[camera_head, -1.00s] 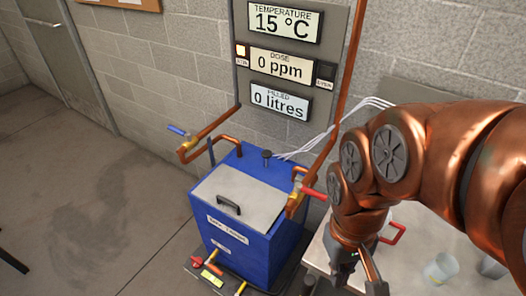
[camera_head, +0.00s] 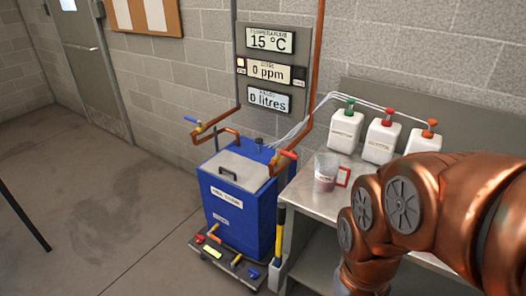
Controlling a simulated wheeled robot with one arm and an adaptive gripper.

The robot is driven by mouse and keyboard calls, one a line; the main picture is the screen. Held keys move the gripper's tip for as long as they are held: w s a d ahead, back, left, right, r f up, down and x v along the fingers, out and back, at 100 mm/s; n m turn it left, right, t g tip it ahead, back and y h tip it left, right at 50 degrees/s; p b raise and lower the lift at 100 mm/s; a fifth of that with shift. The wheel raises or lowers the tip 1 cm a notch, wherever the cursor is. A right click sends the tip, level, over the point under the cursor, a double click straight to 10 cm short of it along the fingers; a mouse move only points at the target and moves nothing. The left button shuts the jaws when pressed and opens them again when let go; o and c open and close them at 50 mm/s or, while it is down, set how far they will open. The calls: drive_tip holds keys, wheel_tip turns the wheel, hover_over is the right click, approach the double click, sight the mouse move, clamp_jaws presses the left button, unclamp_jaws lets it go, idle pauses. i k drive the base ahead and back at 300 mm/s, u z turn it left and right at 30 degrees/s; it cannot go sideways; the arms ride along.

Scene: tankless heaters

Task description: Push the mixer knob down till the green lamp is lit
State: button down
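A small black knob (camera_head: 258,142) stands up on the back of the blue tank's top, beside the grey lid; it may be the mixer knob, but no label on it is readable. On the grey panel above, a small lamp (camera_head: 241,62) left of the dose display is lit pale orange. A second lamp (camera_head: 299,73) on the right is dark. I see no green lamp lit. My gripper is below the picture; only my copper arm shows at the lower right, apart from the tank.
Copper pipes with a blue-handled valve (camera_head: 191,120) and a red-handled valve (camera_head: 288,154) flank the tank. A metal table (camera_head: 312,200) at right bears several white bottles with pumps and a cup (camera_head: 326,172).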

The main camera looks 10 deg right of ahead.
sight(259, 140)
drive_tip(key=u, duration=1.05)
drive_tip(key=i, duration=1)
drive_tip(key=u, duration=0.5)
drive_tip(key=i, duration=0.95)
drive_tip(key=z, duration=0.95)
drive_tip(key=i, duration=0.4)
drive_tip(key=z, duration=0.25)
